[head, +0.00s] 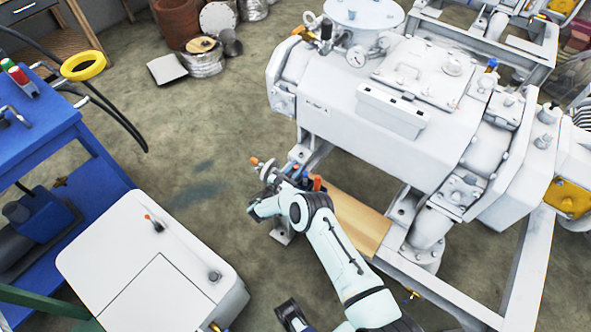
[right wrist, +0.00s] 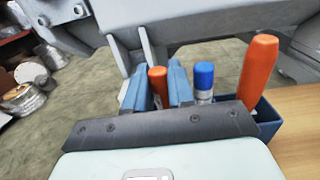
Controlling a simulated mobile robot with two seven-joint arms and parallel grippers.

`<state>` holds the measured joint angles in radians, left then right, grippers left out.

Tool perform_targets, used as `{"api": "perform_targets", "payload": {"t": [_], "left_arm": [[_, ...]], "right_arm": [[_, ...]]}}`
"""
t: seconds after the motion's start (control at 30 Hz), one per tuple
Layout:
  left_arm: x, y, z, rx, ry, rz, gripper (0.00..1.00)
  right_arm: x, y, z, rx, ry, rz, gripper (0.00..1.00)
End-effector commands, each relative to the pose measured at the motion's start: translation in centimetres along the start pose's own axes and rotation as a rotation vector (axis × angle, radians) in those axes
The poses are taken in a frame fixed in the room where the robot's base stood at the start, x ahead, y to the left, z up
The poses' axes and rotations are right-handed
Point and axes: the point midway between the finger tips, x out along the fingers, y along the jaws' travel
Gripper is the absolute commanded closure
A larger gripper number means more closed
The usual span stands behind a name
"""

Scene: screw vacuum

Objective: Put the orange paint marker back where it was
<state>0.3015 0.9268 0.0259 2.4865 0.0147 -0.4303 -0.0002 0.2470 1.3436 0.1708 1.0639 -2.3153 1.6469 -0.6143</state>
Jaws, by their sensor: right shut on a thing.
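The orange paint marker (right wrist: 157,80) stands upright between the two blue fingers of my right gripper (right wrist: 160,88) in the right wrist view. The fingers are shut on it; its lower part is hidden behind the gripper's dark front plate. In the head view my right gripper (head: 289,169) is at the lower left of the white pump, and the held marker is hard to make out. A dark blue holder (right wrist: 268,118) sits beside the fingers, partly hidden. I cannot tell whether the held marker is inside it.
A blue-capped marker (right wrist: 204,78) and a larger orange handle (right wrist: 259,75) stand right of the fingers. A wooden board (head: 352,215) lies alongside. The white pump (head: 390,110) rises behind. A white cabinet (head: 150,265) and blue cart (head: 50,140) stand left; floor between is open.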

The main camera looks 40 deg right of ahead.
Motion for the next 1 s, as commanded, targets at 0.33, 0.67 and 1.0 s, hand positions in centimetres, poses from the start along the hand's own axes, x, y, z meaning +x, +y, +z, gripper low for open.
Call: {"api": "perform_targets", "payload": {"t": [0.33,0.67,1.0], "left_arm": [[0.3,-0.1,-0.2,0.000,0.006,0.000,0.00],[0.3,-0.1,-0.4,0.000,0.010,0.001,0.00],[-0.2,0.1,0.1,0.000,-0.003,0.000,0.00]], "right_arm": [[0.0,0.1,-0.2,0.001,-0.001,0.001,1.00],[0.0,0.1,-0.2,0.001,0.000,0.001,0.67],[-2.3,0.2,0.1,0.000,0.003,0.006,0.67]]}}
